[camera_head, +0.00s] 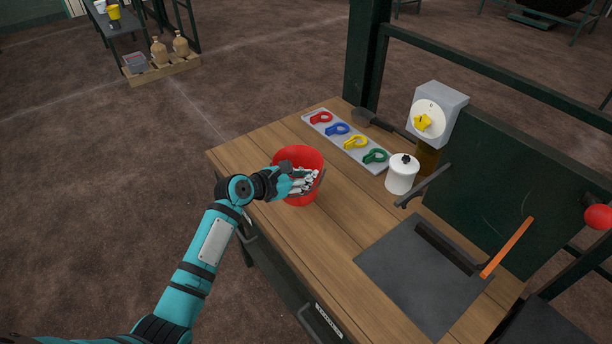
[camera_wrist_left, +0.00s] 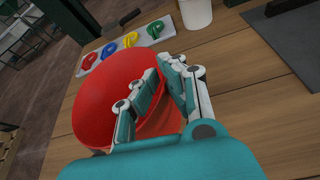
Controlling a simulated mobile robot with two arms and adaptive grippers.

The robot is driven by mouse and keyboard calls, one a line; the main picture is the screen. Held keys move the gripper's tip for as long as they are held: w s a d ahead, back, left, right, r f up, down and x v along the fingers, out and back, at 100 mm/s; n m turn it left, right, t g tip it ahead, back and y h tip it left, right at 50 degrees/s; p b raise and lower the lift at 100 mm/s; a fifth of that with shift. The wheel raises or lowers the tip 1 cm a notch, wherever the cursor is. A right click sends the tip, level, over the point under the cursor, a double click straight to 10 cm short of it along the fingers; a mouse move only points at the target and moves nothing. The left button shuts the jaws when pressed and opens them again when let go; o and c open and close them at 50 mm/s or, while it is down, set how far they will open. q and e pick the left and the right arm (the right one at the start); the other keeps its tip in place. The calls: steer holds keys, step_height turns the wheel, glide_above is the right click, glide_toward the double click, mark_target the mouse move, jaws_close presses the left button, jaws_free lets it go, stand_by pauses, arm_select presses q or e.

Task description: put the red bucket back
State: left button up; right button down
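The red bucket (camera_head: 297,155) is on or just above the wooden workbench, near its left edge. Its open mouth faces up in the head view. My left gripper (camera_head: 306,182) reaches over the bucket from the left, with its fingers across the mouth. In the left wrist view the bucket (camera_wrist_left: 98,102) fills the left middle. The fingers of my left gripper (camera_wrist_left: 160,70) lie over it, tips close together, with red bucket wall showing between them. Whether they clamp it is unclear. The bucket's underside is hidden. My right gripper is not in view.
A grey tray with red, blue, yellow and green rings (camera_head: 337,129) lies behind the bucket. A white lidded pot (camera_head: 402,174) stands to its right. A dark mat (camera_head: 420,275) lies at front right. Bare wood (camera_head: 335,222) is clear beside the bucket.

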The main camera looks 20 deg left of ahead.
arm_select(q)
steer(key=o, duration=0.5)
steer(key=v, duration=1.2)
